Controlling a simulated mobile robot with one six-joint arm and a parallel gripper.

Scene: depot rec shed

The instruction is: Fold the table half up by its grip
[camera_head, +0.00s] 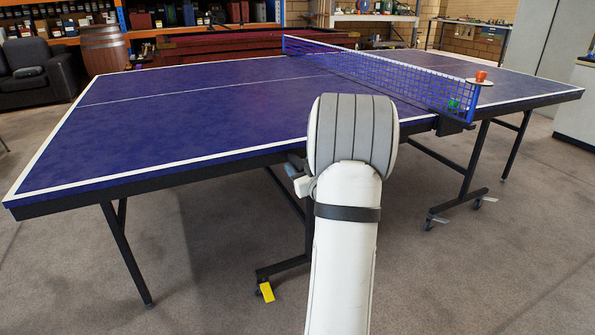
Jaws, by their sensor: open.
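The table is a blue table-tennis table with white lines, standing flat on black folding legs. Its near left half (190,115) fills the left and middle of the view and lies level. The far right half (450,78) lies beyond the net and is also level. My arm rises in the middle foreground. A small part of my gripper (299,178) shows left of the arm, by the near edge of the left half. It is open; its fingertips are mostly hidden behind the arm. I cannot make out a grip on the table edge or whether the gripper touches it.
A blue net (385,75) crosses the table. A small round shelf with an orange cup (481,76) sits at its near post. A black armchair (38,75) and barrel (104,48) stand back left. Carpet in front is clear.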

